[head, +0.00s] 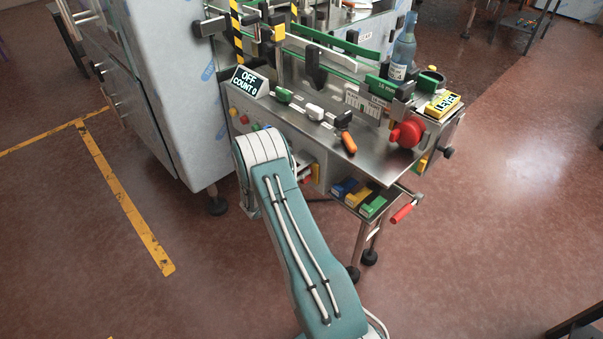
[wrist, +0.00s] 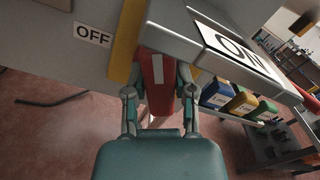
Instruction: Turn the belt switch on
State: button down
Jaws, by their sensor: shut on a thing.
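The belt switch has a red handle (wrist: 157,98) with a pale stripe, seen in the wrist view between an OFF label (wrist: 93,34) on the left and a large ON label (wrist: 238,46) on the right. A yellow strip (wrist: 126,42) runs just left of the handle. My gripper (wrist: 161,78) is shut on the red handle, with one finger on each side of it. The machine display (head: 246,82) there reads OFF, COUNT 0.
Blue, yellow and green boxes (wrist: 240,102) sit in a tray right of the switch; they also show in the head view (head: 357,195). Knobs and an orange-handled lever (head: 345,140) stand on the steel deck, near a blue bottle (head: 403,48).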

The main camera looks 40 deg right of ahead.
jog(key=m, duration=0.5)
jog(key=shift+s+f, duration=0.1)
jog(key=shift+f, duration=0.25)
jog(key=shift+m, duration=0.3)
jog(key=shift+c, duration=2.2)
grip_release()
jog(key=shift+r, duration=0.15)
jog(key=a, duration=1.2)
jog(key=shift+s, duration=0.3)
